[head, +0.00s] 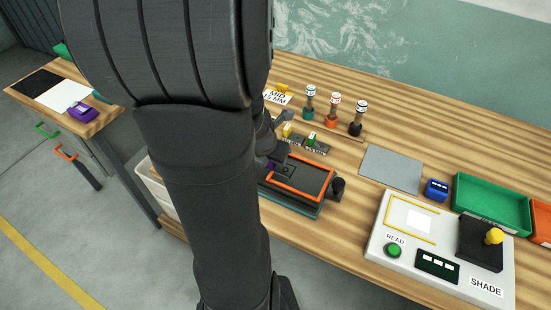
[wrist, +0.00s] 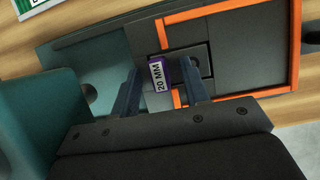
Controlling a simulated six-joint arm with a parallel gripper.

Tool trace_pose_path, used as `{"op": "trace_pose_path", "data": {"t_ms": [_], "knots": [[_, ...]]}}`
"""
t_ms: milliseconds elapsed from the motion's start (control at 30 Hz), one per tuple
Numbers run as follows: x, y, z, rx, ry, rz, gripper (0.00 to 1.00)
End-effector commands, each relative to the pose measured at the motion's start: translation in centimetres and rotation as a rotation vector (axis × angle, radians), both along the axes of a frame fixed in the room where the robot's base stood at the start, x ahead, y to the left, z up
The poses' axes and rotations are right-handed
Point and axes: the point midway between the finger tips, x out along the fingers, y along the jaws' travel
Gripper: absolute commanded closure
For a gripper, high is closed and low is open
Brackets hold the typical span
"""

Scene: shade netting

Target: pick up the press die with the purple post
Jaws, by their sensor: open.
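The press die with the purple post (wrist: 160,74) shows in the wrist view. Its post has a white label reading "20 MM", and a dark square plate lies beside it within the orange-edged part of a teal and dark press (wrist: 82,70). My gripper (wrist: 161,84) is open, with one blue-grey finger on each side of the post. I cannot tell whether either finger touches it. In the head view my arm hides most of the gripper and die; the orange-framed press (head: 312,195) shows just right of the arm.
Dies with a yellow post (head: 287,130) and a green post (head: 311,138) stand behind the press. Several dark-stemmed tools, one orange-banded (head: 333,107), stand at the back. A grey plate (head: 392,168), a shade reader (head: 440,245) and a green tray (head: 492,204) are to the right.

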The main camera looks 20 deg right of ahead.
Motion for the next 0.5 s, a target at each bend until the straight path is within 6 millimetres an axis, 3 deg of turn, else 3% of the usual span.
{"op": "trace_pose_path", "data": {"t_ms": [133,333,500], "knots": [[0.01,0.00,0.04,-0.001,-0.001,0.000,0.58],[0.01,0.00,0.04,-0.001,-0.001,0.000,0.97],[0.02,0.00,0.07,-0.001,-0.001,0.000,1.00]]}}
